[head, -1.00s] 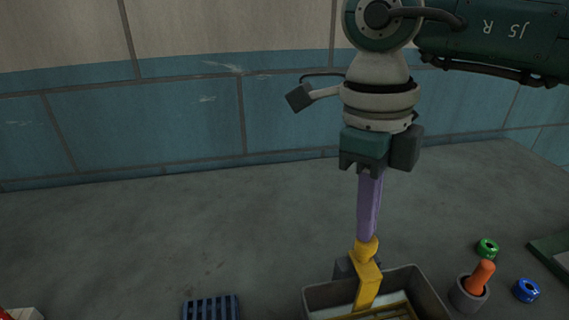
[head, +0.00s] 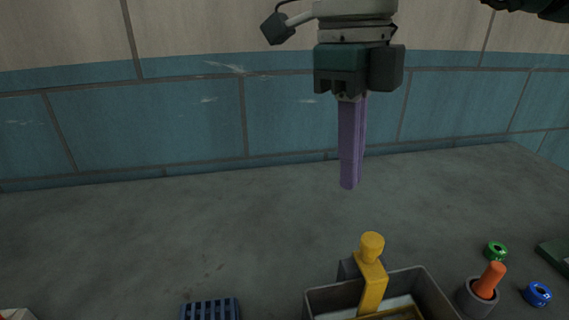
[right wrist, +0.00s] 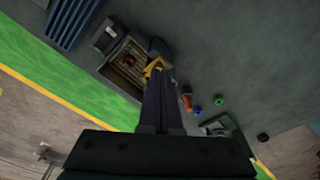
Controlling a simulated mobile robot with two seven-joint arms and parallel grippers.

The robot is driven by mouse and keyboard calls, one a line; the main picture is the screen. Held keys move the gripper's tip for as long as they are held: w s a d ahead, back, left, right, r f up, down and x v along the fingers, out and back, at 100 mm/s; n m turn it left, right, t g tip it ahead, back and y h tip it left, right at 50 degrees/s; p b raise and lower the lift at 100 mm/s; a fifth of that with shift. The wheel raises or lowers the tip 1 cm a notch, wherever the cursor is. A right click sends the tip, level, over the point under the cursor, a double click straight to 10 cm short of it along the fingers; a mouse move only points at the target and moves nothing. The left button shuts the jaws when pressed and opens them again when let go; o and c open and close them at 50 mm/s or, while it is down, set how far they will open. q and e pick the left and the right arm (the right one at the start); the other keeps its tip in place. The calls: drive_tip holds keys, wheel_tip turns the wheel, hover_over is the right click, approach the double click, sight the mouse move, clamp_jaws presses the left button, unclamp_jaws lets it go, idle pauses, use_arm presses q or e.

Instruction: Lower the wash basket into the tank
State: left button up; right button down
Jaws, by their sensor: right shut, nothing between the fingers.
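The wash basket's yellow handle (head: 372,275) with its round knob stands up inside the grey tank (head: 432,288). The basket's yellow rim shows low in the tank, and its lower part is cut off by the head view's bottom edge. In the right wrist view the basket (right wrist: 130,62) sits within the tank, with something dark red in it. My right gripper (head: 349,187), with long purple fingers, is shut and empty. It hangs above and a little left of the knob, clear of it.
A grey cup (head: 479,296) holding an orange-handled thing (head: 491,275) stands right of the tank. A green ring (head: 497,251) and a blue ring (head: 538,293) lie further right. A blue slatted rack (head: 210,309) lies left. The floor behind is clear.

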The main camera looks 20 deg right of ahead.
drive_tip(key=r, duration=0.5)
drive_tip(key=shift+w+a+r, duration=0.15)
drive_tip(key=shift+w+r, duration=0.05)
drive_tip(key=shift+r, duration=0.1)
